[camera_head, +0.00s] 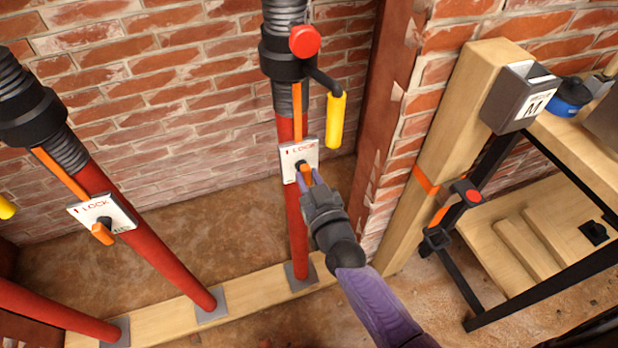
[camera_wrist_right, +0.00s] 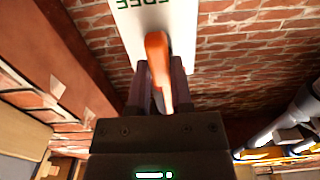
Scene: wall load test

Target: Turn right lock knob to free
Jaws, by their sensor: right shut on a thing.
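The right lock knob (camera_head: 304,169) is orange and sits on a white plate (camera_head: 296,153) marked LOCK, on the right red prop (camera_head: 297,225). My right gripper (camera_head: 309,180) is at this knob, its arm coming from the lower right. In the right wrist view the orange knob (camera_wrist_right: 158,62) stands between the fingers of the gripper (camera_wrist_right: 160,85), which are shut on it. There the plate (camera_wrist_right: 160,20) shows the word FREE, upside down. My left gripper is not in view.
A left prop (camera_head: 150,240) has its own LOCK plate (camera_head: 88,212) and orange knob (camera_head: 102,234). A yellow handle (camera_head: 336,120) and red knob (camera_head: 305,41) sit above the right plate. A wooden post (camera_head: 430,160) and a bench (camera_head: 540,230) stand at the right. Brick wall lies behind.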

